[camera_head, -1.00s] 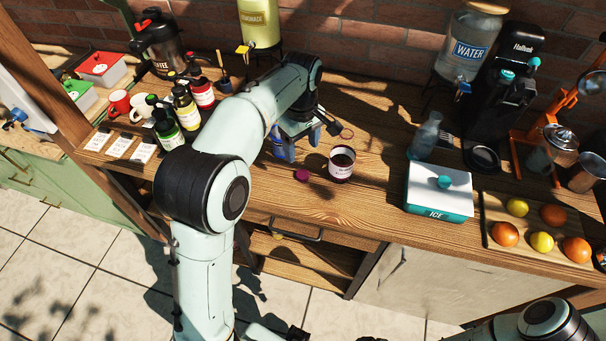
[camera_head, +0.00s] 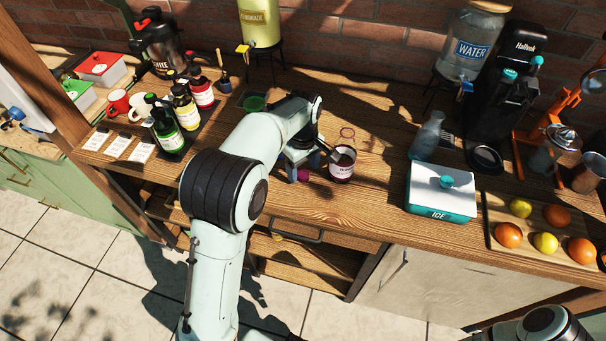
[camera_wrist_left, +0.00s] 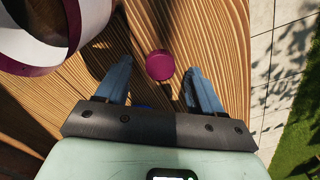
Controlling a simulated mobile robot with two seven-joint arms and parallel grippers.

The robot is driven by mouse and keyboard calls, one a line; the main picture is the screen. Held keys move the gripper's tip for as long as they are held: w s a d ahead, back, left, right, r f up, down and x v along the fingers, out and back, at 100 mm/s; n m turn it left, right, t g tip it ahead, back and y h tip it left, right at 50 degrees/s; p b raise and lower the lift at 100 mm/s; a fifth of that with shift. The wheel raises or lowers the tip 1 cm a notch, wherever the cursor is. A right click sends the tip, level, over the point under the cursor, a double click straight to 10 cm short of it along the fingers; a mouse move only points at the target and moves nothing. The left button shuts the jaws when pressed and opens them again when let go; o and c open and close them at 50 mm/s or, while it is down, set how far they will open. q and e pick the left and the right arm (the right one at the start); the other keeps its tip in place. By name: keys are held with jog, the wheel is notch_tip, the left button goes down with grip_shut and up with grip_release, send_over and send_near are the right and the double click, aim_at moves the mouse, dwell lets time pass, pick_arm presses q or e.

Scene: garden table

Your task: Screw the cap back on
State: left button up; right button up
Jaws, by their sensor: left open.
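A small magenta cap (camera_head: 304,174) lies flat on the wooden counter; it also shows in the left wrist view (camera_wrist_left: 160,65). A white-labelled jar (camera_head: 342,171) with an open top and dark contents stands upright just right of the cap. In the left wrist view the jar (camera_wrist_left: 45,35) fills the upper left corner, cut off by the frame. My left gripper (camera_wrist_left: 158,72) is open and empty, with its blue fingers either side of the cap and no visible contact. In the head view it (camera_head: 308,166) is over the cap, beside the jar. My right gripper is out of view.
A thin reddish ring (camera_head: 347,132) lies behind the jar. Several bottles (camera_head: 184,108) stand to the left. An ice box (camera_head: 440,192) and a board (camera_head: 490,226) with fruit are on the right. The counter between jar and ice box is clear.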

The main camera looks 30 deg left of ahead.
aim_at(303, 173)
pick_arm(q)
jog(key=shift+f, duration=0.65)
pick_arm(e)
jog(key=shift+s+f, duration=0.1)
pick_arm(q)
jog(key=c, duration=1.1)
notch_tip(303, 173, up, 20)
jog(key=p, duration=0.3)
jog(key=shift+p, duration=0.3)
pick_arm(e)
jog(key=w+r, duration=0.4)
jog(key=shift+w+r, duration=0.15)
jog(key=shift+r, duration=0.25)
